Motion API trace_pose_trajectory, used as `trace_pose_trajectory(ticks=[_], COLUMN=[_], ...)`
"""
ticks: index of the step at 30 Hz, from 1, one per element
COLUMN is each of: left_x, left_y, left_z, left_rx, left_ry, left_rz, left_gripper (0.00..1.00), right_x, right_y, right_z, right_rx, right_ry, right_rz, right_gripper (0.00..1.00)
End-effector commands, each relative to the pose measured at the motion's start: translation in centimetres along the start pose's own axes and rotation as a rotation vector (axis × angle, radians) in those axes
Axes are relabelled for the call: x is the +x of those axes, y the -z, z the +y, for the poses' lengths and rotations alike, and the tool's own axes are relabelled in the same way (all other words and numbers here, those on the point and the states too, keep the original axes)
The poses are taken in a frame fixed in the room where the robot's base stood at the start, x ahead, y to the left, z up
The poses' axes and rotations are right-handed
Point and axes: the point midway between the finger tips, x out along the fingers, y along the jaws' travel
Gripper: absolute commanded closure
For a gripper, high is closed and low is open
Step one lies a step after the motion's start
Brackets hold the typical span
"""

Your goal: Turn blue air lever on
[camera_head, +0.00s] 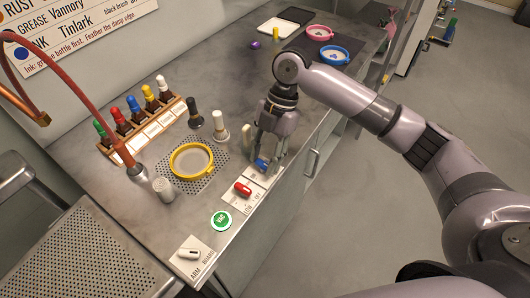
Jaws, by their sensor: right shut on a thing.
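The blue air lever (262,163) sits on a white labelled plate near the front edge of the counter. My right gripper (267,158) points down over it, with its fingers around the blue lever and shut on it. The fingers hide part of the lever and its plate. A red lever (242,189) lies on the neighbouring white plate, just below and left of the blue one. My left gripper is not in view.
A yellow ring (173,171) lies on a perforated plate left of the levers. A green button (221,220) and a white switch (189,254) are near the front edge. Bottles stand in a wooden rack (107,150). Pink and blue rings (334,56) are at the back.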

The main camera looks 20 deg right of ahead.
Motion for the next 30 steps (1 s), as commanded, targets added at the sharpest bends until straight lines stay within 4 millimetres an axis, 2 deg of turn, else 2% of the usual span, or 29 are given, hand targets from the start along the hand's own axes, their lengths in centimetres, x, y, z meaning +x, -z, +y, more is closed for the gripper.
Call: trace_pose_trajectory(ticks=[1, 30], left_x=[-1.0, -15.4], left_y=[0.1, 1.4], left_z=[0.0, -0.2], left_rx=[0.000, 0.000], left_ry=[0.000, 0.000], left_rz=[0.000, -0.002], left_gripper=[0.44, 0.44], right_x=[-0.4, -0.5], right_y=[0.2, 0.7], right_z=[-0.1, -0.9], right_rx=[0.025, 0.838], right_ry=[-0.007, -0.343], right_rz=[0.002, 0.002], right_gripper=[0.91, 0.91])
